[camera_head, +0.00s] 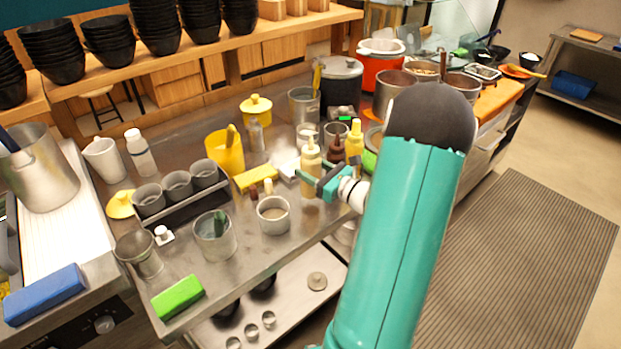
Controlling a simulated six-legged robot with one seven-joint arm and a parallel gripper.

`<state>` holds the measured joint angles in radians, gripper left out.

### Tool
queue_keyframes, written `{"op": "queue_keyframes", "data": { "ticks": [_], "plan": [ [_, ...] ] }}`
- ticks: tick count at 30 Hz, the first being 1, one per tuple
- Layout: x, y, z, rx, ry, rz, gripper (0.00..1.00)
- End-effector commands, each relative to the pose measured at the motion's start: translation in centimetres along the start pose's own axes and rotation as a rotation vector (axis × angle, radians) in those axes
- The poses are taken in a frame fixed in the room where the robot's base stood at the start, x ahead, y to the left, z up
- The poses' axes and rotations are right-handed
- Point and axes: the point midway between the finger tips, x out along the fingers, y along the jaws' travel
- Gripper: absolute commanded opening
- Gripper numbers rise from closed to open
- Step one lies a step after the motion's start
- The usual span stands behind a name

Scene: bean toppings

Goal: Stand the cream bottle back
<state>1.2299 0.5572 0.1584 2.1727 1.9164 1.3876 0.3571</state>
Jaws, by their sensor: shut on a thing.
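The cream bottle (311,156), pale beige with a narrow top, is upright near the middle of the steel counter (190,262). My teal gripper (313,179) reaches in from the right and is shut on the cream bottle, with its fingers around the body. The gripper partly covers the bottle's lower part. I cannot tell whether the bottle's base touches the counter.
A yellow bottle (354,142) and a dark brown bottle (336,150) stand close behind and right. A small metal cup (273,216) stands in front left. A yellow block (256,178) lies to the left, and a yellow jug (225,153) stands beyond it.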

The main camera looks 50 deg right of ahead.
Motion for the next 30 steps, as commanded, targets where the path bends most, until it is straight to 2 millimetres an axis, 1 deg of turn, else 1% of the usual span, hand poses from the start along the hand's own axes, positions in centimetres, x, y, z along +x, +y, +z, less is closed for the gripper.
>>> {"op": "queue_keyframes", "data": {
  "ticks": [1,3,6,19,20,22,23,30],
  "plan": [
    [0.5,0.3,-0.8,0.006,0.001,0.002,0.45],
    [0.3,0.1,-2.0,0.006,0.001,0.0,0.45],
    [0.2,0.1,-3.1,0.004,0.0,0.0,0.45],
    [0.2,0.1,-3.7,0.002,0.0,0.001,0.45],
    [0.2,0.1,-3.7,0.002,0.0,0.001,0.58],
    [0.1,0.1,-3.7,0.001,0.0,0.001,0.71],
    [0.1,0.1,-3.7,0.001,0.0,0.001,0.73],
    [0.1,0.1,-3.6,0.002,0.0,0.0,0.73]
  ]
}}
